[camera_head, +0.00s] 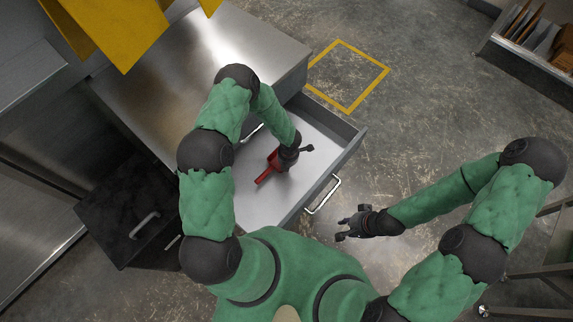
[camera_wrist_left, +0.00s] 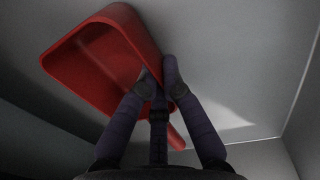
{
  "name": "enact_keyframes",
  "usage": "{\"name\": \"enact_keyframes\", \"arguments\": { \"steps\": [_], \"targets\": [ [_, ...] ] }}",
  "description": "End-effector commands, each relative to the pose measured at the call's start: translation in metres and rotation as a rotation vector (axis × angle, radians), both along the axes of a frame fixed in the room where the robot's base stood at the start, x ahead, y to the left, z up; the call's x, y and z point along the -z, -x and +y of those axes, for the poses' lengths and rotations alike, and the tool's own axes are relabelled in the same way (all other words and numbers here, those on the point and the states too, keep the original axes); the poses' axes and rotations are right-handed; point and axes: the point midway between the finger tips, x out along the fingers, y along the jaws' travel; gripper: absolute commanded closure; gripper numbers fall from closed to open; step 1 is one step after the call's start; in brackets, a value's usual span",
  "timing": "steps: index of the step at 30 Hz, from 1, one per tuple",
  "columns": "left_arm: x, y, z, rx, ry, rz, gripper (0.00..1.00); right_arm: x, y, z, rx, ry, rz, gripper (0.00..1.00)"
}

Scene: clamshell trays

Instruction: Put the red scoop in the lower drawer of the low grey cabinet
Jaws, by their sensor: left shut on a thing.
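The red scoop (camera_head: 266,174) is over the open drawer (camera_head: 352,146) of the low grey cabinet (camera_head: 187,62) in the head view. My left gripper (camera_head: 282,160) reaches down into the drawer area and is shut on the scoop. In the left wrist view the fingers (camera_wrist_left: 160,80) close on the scoop's handle, and the scoop's bowl (camera_wrist_left: 137,32) tilts to the upper left above the pale drawer floor (camera_wrist_left: 235,60). I cannot tell whether the scoop touches the floor. My right gripper (camera_head: 352,223) is open and empty, outside the drawer beyond its handle (camera_head: 323,195).
A yellow square outline (camera_head: 377,84) marks the floor beyond the drawer. A rack (camera_head: 520,60) with boards is at the top right. Bare floor lies right of the drawer.

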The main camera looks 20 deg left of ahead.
Motion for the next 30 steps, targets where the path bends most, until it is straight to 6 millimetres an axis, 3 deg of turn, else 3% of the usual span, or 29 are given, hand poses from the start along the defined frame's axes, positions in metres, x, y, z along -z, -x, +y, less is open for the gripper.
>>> {"name": "enact_keyframes", "arguments": {
  "steps": [3, 6, 19, 23, 30],
  "targets": [
    [0.004, 0.000, 0.000, 0.000, 0.000, 0.000, 1.00, 0.004, 0.000, 0.000, 0.000, 0.000, 0.000, 0.69],
    [0.003, 0.000, 0.000, 0.001, 0.000, 0.000, 0.69, 0.003, 0.000, 0.000, 0.000, 0.000, 0.000, 0.69],
    [-0.002, 0.000, 0.000, 0.001, 0.000, 0.000, 0.69, -0.001, 0.000, 0.000, 0.000, 0.000, 0.000, 0.69],
    [-0.020, 0.000, -0.001, 0.003, -0.001, -0.001, 0.69, -0.008, 0.000, 0.000, 0.000, 0.000, 0.000, 0.69],
    [-0.070, 0.001, -0.005, 0.002, -0.001, -0.002, 0.69, -0.025, 0.000, 0.000, 0.000, 0.000, 0.000, 0.69]
  ]
}}
